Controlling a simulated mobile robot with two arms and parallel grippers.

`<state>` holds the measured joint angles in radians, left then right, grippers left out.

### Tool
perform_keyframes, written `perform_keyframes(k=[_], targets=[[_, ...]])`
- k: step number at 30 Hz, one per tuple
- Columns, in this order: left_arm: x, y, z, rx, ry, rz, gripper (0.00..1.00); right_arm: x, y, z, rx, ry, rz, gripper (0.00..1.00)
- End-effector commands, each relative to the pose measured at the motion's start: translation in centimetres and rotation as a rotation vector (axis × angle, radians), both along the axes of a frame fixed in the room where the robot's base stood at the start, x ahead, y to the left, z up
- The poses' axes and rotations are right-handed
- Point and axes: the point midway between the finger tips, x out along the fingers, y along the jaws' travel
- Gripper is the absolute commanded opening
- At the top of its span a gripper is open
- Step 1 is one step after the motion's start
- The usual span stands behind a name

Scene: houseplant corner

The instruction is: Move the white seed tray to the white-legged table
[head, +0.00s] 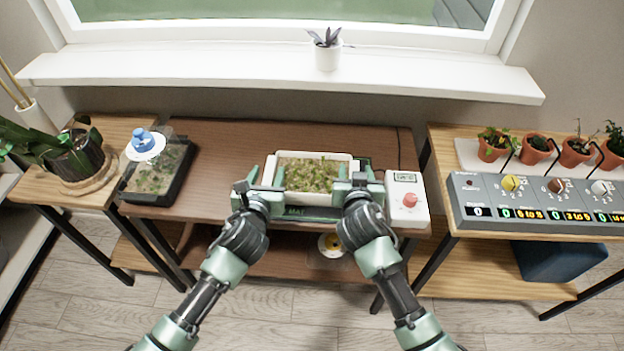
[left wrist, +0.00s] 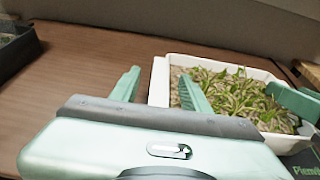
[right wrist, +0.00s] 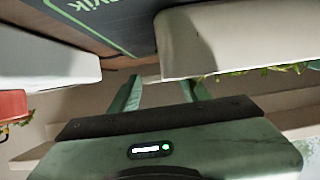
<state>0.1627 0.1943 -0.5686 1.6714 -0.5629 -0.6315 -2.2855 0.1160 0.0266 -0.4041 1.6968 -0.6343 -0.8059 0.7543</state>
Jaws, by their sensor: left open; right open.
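The white seed tray (head: 318,156), full of green seedlings, sits level on a dark green-edged mat (head: 310,213) on the brown middle table (head: 220,160). My left gripper (head: 260,188) is open at the tray's left end. In the left wrist view its fingers (left wrist: 160,88) are on either side of the tray's left wall (left wrist: 158,82). My right gripper (head: 358,183) is open at the right end. In the right wrist view its fingers (right wrist: 160,92) are close to the tray (right wrist: 235,38); contact is unclear. No table with clearly white legs shows.
A white box with a red knob (head: 407,200) stands close right of the tray. A dark seedling tray (head: 158,172) is at left, near a blue-knobbed white disc (head: 146,145). A grey control panel (head: 540,203) and several pots are on the right table. Bare tabletop lies left of the tray.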

Motion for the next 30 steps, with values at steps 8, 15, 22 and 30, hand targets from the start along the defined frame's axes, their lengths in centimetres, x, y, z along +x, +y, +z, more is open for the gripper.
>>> perform_keyframes(k=[8, 15, 22, 30], targets=[[0.03, -0.03, -0.01, 0.0, 0.0, -0.001, 0.38, 0.04, 0.0, 0.01, 0.0, 0.0, 0.0, 0.38], [0.0, -0.03, -0.01, 0.0, 0.0, -0.001, 0.0, 0.03, 0.0, 0.01, 0.0, 0.0, 0.0, 0.0], [-0.01, -0.02, -0.03, 0.0, 0.0, -0.001, 0.0, 0.02, 0.01, 0.01, 0.0, 0.0, 0.0, 0.0], [-0.01, -0.02, -0.04, 0.0, 0.001, -0.001, 0.0, 0.01, 0.01, 0.01, 0.0, 0.0, 0.0, 0.0]])
